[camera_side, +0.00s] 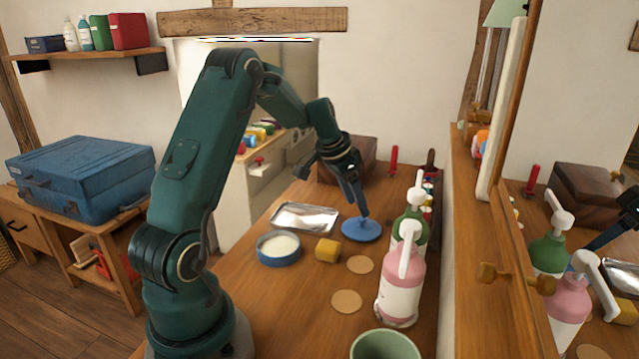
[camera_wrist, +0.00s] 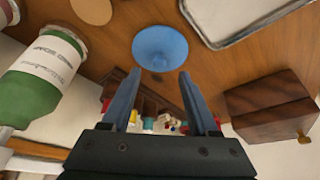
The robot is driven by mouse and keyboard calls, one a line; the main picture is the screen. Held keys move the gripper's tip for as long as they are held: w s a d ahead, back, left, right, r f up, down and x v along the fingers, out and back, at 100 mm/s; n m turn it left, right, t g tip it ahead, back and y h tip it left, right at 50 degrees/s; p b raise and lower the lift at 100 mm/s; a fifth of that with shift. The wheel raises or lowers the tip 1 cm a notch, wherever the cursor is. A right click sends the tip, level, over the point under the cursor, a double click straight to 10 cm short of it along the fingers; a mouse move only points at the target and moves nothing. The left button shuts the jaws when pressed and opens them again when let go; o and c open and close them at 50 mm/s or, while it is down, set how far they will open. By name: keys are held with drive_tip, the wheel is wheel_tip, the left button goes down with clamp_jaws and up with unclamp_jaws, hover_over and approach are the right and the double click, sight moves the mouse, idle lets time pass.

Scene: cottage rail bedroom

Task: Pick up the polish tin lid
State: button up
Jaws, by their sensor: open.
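The blue polish tin lid (camera_side: 361,229) lies on the wooden dresser top, right of the silver tray. In the wrist view the lid (camera_wrist: 160,47) is a round blue disc just beyond my fingertips. My gripper (camera_side: 362,211) points down at the lid, its tips at or just above it in the side view; I cannot tell whether they touch. In the wrist view my gripper (camera_wrist: 160,78) has its two blue fingers apart with nothing between them. The open blue tin (camera_side: 279,249) with pale polish inside stands to the left, nearer the side camera.
A silver tray (camera_side: 305,217), a yellow block (camera_side: 328,250) and two tan discs (camera_side: 360,264) lie near the lid. Pink (camera_side: 401,285) and green (camera_side: 419,228) pump bottles stand to the right. A dark wooden box (camera_side: 362,153) is behind. A green cup (camera_side: 386,345) stands in front.

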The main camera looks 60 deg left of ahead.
sight(360, 218)
drive_tip(key=shift+x, duration=2.1)
drive_tip(key=shift+d, duration=0.1)
clamp_jaws()
